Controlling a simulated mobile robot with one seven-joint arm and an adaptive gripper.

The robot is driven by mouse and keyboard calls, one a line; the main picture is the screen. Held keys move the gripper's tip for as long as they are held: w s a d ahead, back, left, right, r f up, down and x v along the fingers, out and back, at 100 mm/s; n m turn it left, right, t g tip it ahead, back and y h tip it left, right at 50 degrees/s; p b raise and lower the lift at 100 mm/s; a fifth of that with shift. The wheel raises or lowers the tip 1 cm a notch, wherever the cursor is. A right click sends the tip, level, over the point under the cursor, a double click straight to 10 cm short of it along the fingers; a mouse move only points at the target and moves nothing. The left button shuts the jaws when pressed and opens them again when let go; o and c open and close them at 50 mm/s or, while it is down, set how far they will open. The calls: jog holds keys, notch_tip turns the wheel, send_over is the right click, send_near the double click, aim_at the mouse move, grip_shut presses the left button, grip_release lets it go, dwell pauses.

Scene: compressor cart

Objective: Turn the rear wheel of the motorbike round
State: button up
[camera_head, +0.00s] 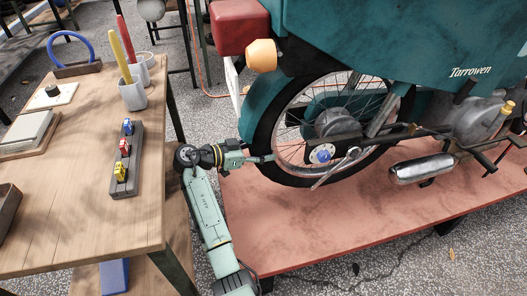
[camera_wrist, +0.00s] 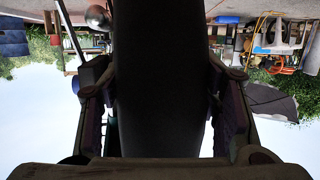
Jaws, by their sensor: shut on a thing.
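The teal motorbike (camera_head: 330,35) stands on a reddish platform, with its rear wheel (camera_head: 290,178) at the picture's centre. The wheel has a black tyre, a bright rim and thin spokes. My gripper (camera_head: 262,159) reaches the tyre's lower left edge from the left. In the wrist view the dark tyre (camera_wrist: 162,60) runs down the middle, with one finger of my gripper (camera_wrist: 162,100) on each side. The fingers are shut on the tyre. The exact contact faces are dark and hard to see.
The red platform (camera_head: 330,240) lies under the bike. A silver exhaust (camera_head: 420,169) and a stand bar lie right of the wheel's lower part. Speckled ground shows between table and platform.

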jog(key=shift+f, duration=0.1)
jog(key=o, duration=1.7)
jog(key=shift+d, duration=0.1)
jog(key=v, duration=0.7)
jog(key=shift+s+a, duration=0.1)
jog(key=shift+a, duration=0.15)
